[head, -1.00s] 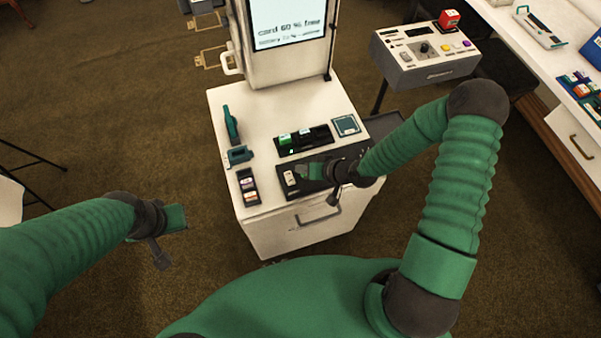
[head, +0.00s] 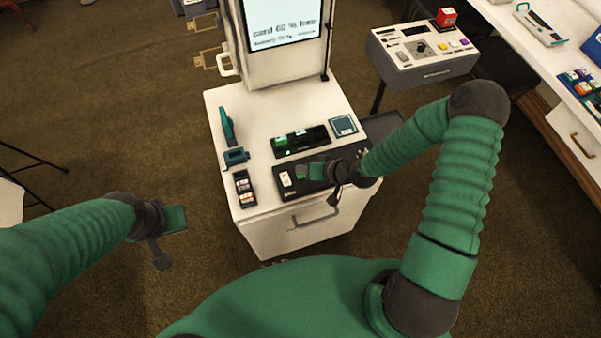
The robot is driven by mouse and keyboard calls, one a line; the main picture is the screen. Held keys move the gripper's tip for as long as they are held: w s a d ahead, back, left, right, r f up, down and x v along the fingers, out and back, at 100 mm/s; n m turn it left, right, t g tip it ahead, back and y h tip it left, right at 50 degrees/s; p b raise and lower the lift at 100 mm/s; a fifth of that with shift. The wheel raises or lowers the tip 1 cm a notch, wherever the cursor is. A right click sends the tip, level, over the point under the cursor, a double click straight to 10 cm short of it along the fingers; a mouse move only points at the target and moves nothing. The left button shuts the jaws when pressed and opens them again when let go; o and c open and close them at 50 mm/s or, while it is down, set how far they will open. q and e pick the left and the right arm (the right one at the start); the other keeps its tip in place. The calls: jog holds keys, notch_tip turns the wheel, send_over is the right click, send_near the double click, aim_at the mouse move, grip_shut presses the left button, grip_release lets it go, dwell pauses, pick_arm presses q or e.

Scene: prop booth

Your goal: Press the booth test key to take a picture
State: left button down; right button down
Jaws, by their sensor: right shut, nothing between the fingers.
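The white booth cart (head: 236,119) stands ahead with a lit screen (head: 283,20) showing card and battery text. On its front edge a dark key panel (head: 279,192) carries a pale key (head: 286,179) at its left end. I cannot read its label, so I cannot tell if it is the test key. My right gripper (head: 316,171) is shut and empty over the panel, just right of the pale key. It hides the panel's right part, and contact cannot be told. My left gripper (head: 176,219) hangs over the floor, left of the cart; its jaws are unclear.
The cart top also holds a black tray (head: 300,141), a teal square pad (head: 344,126), a green tool (head: 227,124) and a small dark rack (head: 244,188). A control box with a red button (head: 446,17) stands right. A white counter (head: 515,34) lies beyond it.

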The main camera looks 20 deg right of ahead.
jog(key=shift+d, duration=0.3)
jog(key=shift+a, duration=0.45)
jog(key=shift+f, duration=0.1)
jog(key=shift+d+f, duration=0.15)
jog(key=shift+f, duration=0.15)
jog(key=shift+d, duration=0.3)
pick_arm(q)
jog(key=shift+d+f, duration=0.1)
jog(key=shift+d, duration=0.2)
pick_arm(e)
jog(key=shift+a, duration=0.15)
